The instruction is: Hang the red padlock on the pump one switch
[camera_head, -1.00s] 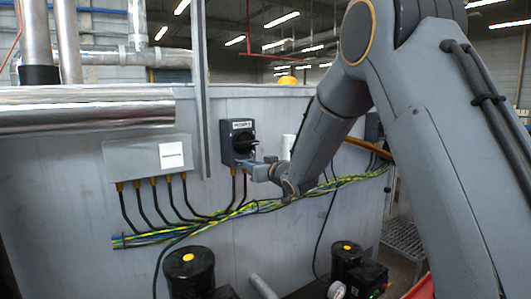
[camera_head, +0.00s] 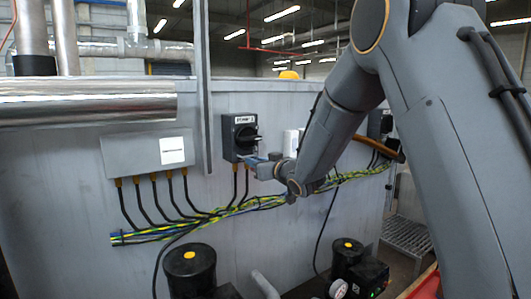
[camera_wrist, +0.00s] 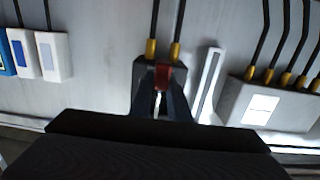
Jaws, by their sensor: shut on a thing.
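The pump switch is a dark box with a black rotary knob (camera_head: 246,134) and a white label on the grey panel; I cannot read its number surely. My gripper (camera_head: 252,159) is just below the knob, at the box's lower edge. In the wrist view, which is upside down, the red padlock (camera_wrist: 162,76) is between the tips of my gripper (camera_wrist: 161,92), which is shut on it. The padlock overlaps the dark switch box (camera_wrist: 145,72) there. Its shackle is hidden, and I cannot tell whether it touches the knob. The padlock does not show clearly in the head view.
A grey junction box (camera_head: 146,154) with several cables is left of the switch. A cable bundle (camera_head: 235,210) runs below. A vertical post (camera_head: 203,90) stands just left of the switch. White boxes (camera_head: 291,142) are to its right. Black pumps (camera_head: 190,272) stand at the bottom.

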